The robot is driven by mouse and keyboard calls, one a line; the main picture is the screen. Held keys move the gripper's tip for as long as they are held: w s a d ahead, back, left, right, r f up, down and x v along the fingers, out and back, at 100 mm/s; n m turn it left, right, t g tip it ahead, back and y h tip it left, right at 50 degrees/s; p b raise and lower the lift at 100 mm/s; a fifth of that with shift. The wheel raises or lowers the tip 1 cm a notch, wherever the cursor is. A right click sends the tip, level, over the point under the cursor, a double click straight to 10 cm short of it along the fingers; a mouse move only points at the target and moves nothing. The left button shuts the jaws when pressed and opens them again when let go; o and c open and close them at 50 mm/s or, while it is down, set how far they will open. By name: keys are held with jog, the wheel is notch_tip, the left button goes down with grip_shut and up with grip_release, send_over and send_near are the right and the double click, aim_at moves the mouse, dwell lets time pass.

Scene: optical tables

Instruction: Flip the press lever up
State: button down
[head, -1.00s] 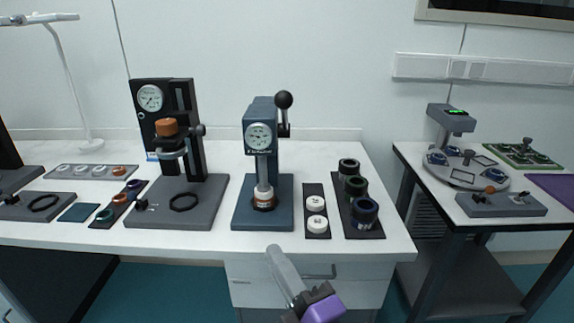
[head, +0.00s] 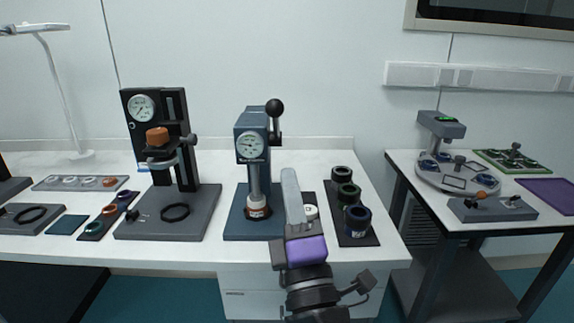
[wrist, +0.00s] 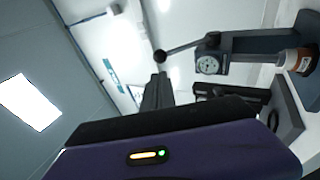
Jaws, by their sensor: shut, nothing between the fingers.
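The blue press (head: 252,150) stands on its blue base plate at the middle of the table, with a round dial on its head. Its lever (head: 275,128) is on the right side of the head and ends in a black ball knob (head: 274,107), which shows slightly above the head's top. The wrist view is turned sideways; in it the knob (wrist: 160,56) sits at the end of the slanted lever (wrist: 185,47). My gripper (head: 289,174) is shut and empty, right of the press column and below the knob, apart from the lever. Its fingers partly hide the tray behind.
A rack of dark rings (head: 350,195) stands right of my gripper, and a white disc (head: 311,212) shows beside the fingers. A second table (head: 400,165) is at the right. Open air surrounds the knob.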

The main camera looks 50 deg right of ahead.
jog(key=p, duration=0.5)
send_near(276, 115)
jog(key=x, duration=0.5)
jog(key=shift+w+d+r, duration=0.1)
jog(key=shift+r, duration=0.15)
jog(key=shift+w+d+r+p, duration=0.2)
jog(key=shift+w+d+p, duration=0.1)
jog(key=shift+w+d, duration=0.2)
